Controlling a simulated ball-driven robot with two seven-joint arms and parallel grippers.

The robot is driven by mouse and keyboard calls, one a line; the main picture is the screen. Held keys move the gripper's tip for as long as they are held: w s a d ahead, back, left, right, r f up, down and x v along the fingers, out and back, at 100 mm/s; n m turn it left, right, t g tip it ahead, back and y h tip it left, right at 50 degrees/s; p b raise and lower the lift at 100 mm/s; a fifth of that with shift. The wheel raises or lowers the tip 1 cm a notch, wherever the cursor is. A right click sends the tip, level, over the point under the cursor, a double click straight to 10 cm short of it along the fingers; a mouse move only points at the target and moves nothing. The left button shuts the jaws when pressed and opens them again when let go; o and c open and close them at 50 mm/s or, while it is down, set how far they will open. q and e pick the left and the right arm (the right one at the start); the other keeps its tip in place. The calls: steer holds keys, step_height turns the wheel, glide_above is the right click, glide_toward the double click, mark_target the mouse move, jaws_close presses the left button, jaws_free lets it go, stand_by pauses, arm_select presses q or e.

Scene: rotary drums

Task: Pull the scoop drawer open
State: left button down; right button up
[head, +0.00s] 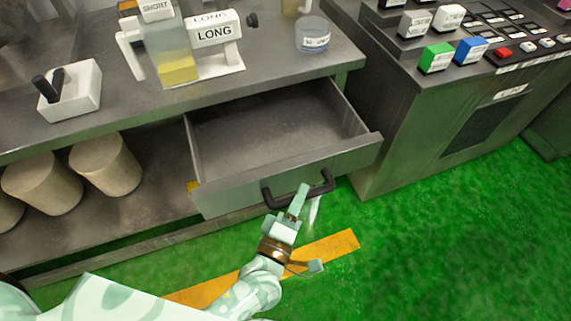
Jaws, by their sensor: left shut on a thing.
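The scoop drawer (250,190) is a grey metal drawer under the counter, pulled well out towards me. Its inside looks empty. It has a dark bar handle (270,196) on its front. My left gripper (304,200) is shut on the handle, near the handle's middle. One finger shows above the bar and the other below it. The right gripper is not in view.
The counter (110,112) above carries a LONG-labelled white stand (215,62), a clear jar (312,35) and a white block (75,92). Several tan drums (105,165) stand on the lower shelf. A button console (410,110) stands right of the drawer.

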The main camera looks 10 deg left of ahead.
arm_select(q)
steer(key=s+d, duration=0.1)
steer(key=s, duration=0.1)
steer(key=s+d, duration=0.1)
steer(key=s, duration=0.1)
steer(key=shift+d+f, duration=0.1)
steer(key=shift+d, duration=0.25)
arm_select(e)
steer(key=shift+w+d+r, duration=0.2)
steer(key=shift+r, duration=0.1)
arm_select(q)
steer(key=c, duration=1.3)
jaws_free()
steer(key=shift+s, duration=0.1)
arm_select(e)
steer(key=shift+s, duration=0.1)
